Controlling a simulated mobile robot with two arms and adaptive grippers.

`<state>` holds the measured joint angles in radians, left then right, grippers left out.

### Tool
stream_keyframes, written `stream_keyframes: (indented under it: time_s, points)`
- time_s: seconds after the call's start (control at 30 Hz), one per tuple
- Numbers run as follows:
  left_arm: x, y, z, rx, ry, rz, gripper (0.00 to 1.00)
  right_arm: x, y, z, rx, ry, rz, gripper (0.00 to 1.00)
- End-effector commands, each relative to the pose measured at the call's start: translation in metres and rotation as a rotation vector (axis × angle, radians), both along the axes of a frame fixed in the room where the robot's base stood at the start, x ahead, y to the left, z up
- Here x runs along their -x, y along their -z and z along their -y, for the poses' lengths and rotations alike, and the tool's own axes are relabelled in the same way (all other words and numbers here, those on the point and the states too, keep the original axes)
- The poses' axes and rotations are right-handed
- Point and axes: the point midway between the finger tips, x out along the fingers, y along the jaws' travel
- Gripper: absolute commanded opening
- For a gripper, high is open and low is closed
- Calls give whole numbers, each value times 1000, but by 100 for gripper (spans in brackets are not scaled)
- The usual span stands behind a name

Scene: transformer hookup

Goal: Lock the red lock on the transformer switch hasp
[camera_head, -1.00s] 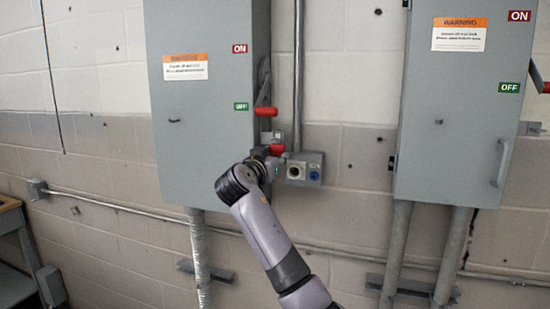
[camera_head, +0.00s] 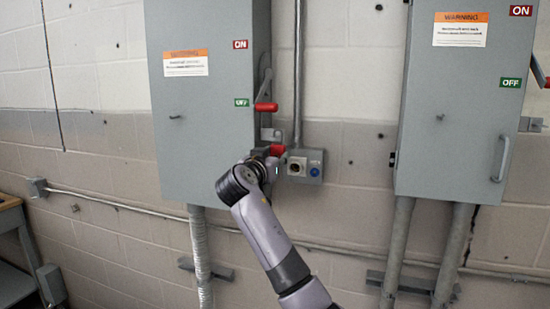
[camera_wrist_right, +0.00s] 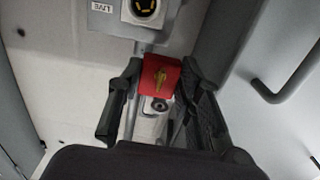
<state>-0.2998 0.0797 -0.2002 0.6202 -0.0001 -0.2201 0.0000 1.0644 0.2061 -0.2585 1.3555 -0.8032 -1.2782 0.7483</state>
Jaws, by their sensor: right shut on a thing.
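My right gripper (camera_head: 268,153) is below the red-handled switch lever (camera_head: 265,106) on the left grey switch box (camera_head: 212,130). It is shut on the red lock (camera_head: 278,150), which sits just below the grey hasp (camera_head: 270,133). In the right wrist view, the red lock (camera_wrist_right: 158,70) is between the two dark fingers, with a brass-coloured key in its face. The shackle is hidden, so I cannot tell whether it passes through the hasp. The lever's red grip is level with the green OFF label. My left gripper is not in view.
A grey outlet box (camera_head: 305,166) with a round socket and a blue outlet is close right of my right gripper. A vertical conduit (camera_head: 298,75) runs above it. A second grey switch box (camera_head: 455,110) hangs at the right. The wall between has free room.

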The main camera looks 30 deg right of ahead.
Motion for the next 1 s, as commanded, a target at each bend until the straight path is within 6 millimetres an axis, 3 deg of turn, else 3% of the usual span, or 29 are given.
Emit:
stream_keyframes:
  time_s: [0.53,0.57,0.9,1.0]
  points:
    - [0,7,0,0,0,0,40,0,8,0,1,0,1,0]
    - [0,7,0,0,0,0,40,0,8,0,1,0,1,34]
    - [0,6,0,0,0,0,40,0,8,0,1,0,1,56]
    - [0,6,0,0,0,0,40,0,8,0,0,0,0,56]
